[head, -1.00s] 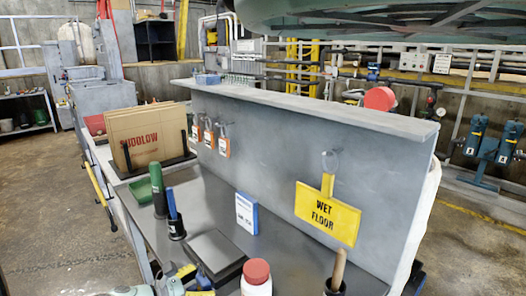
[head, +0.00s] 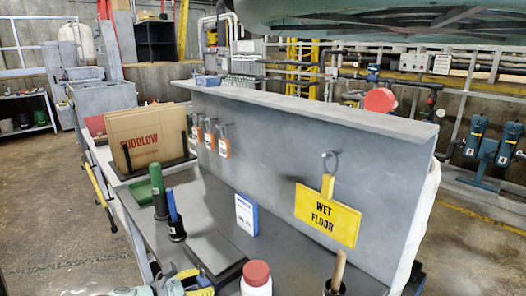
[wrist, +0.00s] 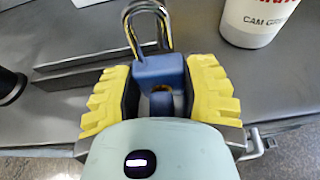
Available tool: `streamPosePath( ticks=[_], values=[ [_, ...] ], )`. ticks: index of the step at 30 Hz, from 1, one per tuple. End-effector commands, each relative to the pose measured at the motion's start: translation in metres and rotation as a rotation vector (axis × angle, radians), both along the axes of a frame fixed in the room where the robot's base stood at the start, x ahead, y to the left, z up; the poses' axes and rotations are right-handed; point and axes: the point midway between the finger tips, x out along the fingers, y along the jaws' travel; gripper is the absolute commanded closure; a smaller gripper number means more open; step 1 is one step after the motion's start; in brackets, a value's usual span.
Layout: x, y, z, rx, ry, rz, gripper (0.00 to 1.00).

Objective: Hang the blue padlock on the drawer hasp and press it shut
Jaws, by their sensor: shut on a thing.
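The blue padlock (wrist: 158,70) is between the yellow fingers of my gripper (wrist: 160,88) in the wrist view. My gripper is shut on its body. The padlock's metal shackle (wrist: 147,14) points away from the gripper, toward the top of the picture; I cannot tell if it is open. In the head view my gripper (head: 190,281) is at the bottom edge, beside the bench, and the padlock is not clear there. A small bent metal piece (wrist: 262,145) shows right of my gripper in the wrist view; I cannot tell if it is the drawer hasp.
A yellow wet floor sign (head: 327,214) and orange tags (head: 224,146) hang on the panel.

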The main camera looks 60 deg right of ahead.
Motion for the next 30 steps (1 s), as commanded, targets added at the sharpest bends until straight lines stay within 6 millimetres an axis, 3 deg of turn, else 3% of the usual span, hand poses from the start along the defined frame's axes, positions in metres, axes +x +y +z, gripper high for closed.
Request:
streamPosePath(
  ticks=[30],
  values=[
    [0.002, 0.0, 0.048, -0.003, -0.001, 0.003, 0.83]
  ],
)
